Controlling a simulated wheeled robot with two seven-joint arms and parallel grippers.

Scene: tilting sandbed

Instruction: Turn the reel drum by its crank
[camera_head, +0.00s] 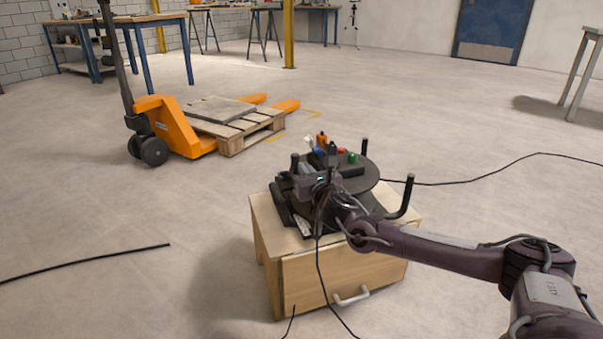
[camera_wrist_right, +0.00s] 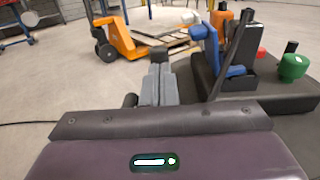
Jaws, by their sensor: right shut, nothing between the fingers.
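A dark round disc (camera_head: 369,181), which looks like the reel drum, lies on a small wooden cabinet (camera_head: 345,278). A black bent rod (camera_head: 405,197) rises at its right edge, and a black upright post (camera_head: 364,149) stands at its far side. I cannot tell which of these is the crank. My right gripper (camera_head: 306,168) is over the left part of the disc. My arm hides part of the drum. My left gripper is not in view.
Blue (camera_wrist_right: 215,58) and orange (camera_wrist_right: 221,17) parts stand close to the right of the fingers. A black cable (camera_head: 470,181) runs right across the floor. An orange pallet jack (camera_head: 172,125) with a wooden pallet (camera_head: 232,130) is farther back. Floor around the cabinet is mostly clear.

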